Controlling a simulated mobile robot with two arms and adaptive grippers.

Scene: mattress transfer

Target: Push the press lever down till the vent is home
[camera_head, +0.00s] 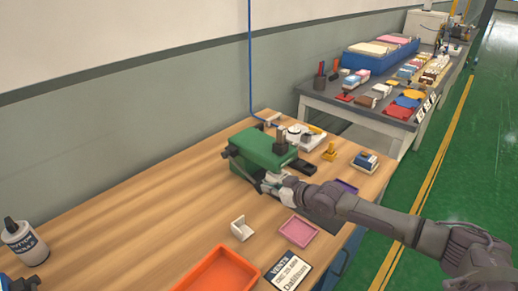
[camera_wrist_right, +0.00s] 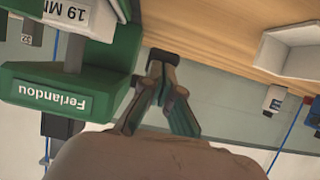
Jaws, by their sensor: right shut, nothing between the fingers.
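The green press (camera_head: 265,150) stands on the wooden table; its green body, marked "Ferlandou", also fills the left of the right wrist view (camera_wrist_right: 60,92). Dark parts stick out at its left side, on top and at its right end; I cannot tell which is the lever. My right gripper (camera_head: 264,186) is shut and empty, low beside the near side of the press. Its fingers (camera_wrist_right: 161,62) meet beside the green body in the wrist view; contact is unclear. The vent in the press is not distinguishable.
A white angled holder (camera_head: 241,229), a pink tray (camera_head: 299,231), an orange tray (camera_head: 218,270) and a "VENTS" card (camera_head: 287,272) lie nearer. A bottle (camera_head: 24,242) stands far left. A loaded second table (camera_head: 378,112) stands behind. The table's left middle is clear.

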